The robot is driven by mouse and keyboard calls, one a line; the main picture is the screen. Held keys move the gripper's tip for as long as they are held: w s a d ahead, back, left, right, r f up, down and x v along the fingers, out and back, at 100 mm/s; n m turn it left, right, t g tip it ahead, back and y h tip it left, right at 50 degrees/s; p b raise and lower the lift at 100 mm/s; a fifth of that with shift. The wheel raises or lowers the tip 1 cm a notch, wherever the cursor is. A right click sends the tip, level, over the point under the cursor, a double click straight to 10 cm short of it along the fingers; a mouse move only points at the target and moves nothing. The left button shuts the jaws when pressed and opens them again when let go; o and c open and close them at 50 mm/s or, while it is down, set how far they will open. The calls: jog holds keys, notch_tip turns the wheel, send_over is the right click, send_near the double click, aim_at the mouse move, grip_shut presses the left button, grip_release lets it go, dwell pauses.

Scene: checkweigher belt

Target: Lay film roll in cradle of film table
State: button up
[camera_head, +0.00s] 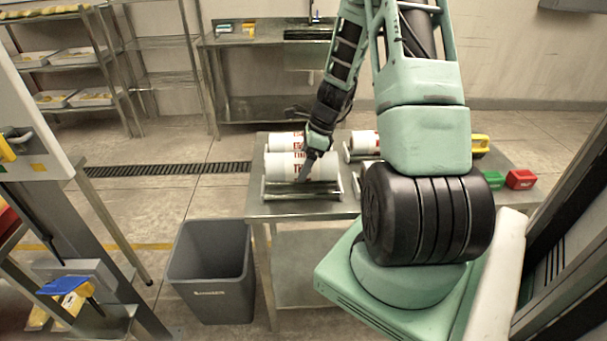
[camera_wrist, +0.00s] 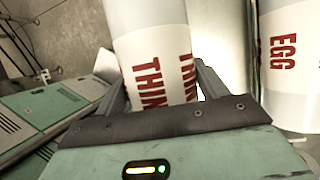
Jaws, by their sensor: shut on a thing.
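The film roll (camera_head: 283,166) is a white cylinder with red lettering, lying sideways at the left of the steel film table (camera_head: 270,211). My gripper (camera_head: 307,168) is shut on it near its right part. In the wrist view the roll (camera_wrist: 146,45), lettered THIN, lies between my two fingers (camera_wrist: 165,90). The metal cradle (camera_head: 300,192) shows just in front of and below the roll. I cannot tell whether the roll touches the cradle or hangs slightly above it. My fingers hide part of the roll.
Another white roll (camera_head: 284,141), lettered EGG in the wrist view (camera_wrist: 285,62), lies behind. A further roll (camera_head: 363,141) is to the right. Green (camera_head: 494,180), red (camera_head: 520,179) and yellow (camera_head: 479,144) items sit at the table's right. A grey bin (camera_head: 211,262) stands at the front left.

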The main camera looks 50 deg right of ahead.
jog(key=shift+f, duration=1.8)
jog(key=shift+f, duration=0.15)
jog(key=o, duration=1.5)
